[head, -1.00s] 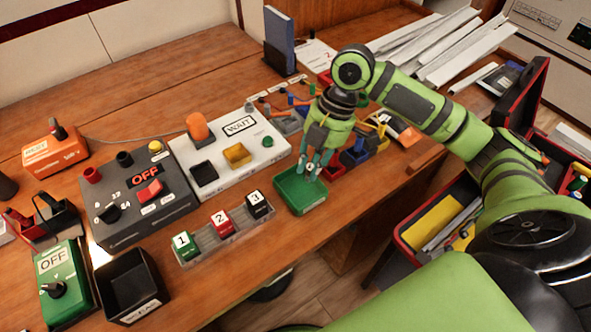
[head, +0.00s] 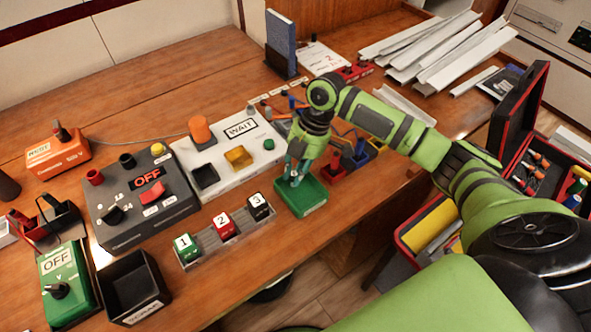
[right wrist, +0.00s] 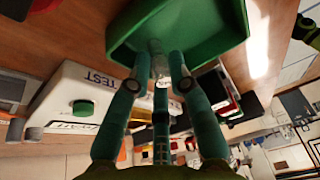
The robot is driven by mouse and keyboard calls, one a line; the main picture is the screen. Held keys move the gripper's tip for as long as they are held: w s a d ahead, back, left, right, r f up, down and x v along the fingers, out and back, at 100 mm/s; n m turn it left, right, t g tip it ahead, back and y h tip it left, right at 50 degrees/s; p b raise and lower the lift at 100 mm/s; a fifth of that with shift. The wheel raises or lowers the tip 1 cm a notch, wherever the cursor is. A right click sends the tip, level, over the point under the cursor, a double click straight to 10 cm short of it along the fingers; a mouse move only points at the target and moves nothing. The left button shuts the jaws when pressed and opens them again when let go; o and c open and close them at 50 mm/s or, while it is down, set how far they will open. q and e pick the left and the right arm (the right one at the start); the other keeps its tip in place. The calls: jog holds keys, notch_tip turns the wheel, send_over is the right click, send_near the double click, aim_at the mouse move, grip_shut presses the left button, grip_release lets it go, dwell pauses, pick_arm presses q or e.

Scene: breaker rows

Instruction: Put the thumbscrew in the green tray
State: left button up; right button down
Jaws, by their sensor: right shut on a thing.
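The green tray (head: 312,203) sits on the table right of the numbered blocks. My right gripper (head: 294,179) points down over the tray's back left part. It is shut on the thumbscrew, which shows in the right wrist view (right wrist: 158,64) as a small pale metal piece between the fingertips. The tray (right wrist: 205,45) fills the top of that view, behind the fingertips. I cannot tell whether the thumbscrew touches the tray's floor. In the head view the fingers mostly hide the thumbscrew. My left gripper is out of view.
The white WAIT box (head: 222,158) stands close behind and left of the tray. A rack with numbered blocks (head: 224,226) is at its left. Red and blue bins (head: 334,167) stand just right. The table's front edge is close in front of the tray.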

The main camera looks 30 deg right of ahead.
jog(key=shift+f, duration=0.1)
jog(key=c, duration=1.1)
grip_release()
jog(key=shift+c, duration=0.2)
jog(key=v, duration=1.2)
jog(key=shift+b, duration=0.4)
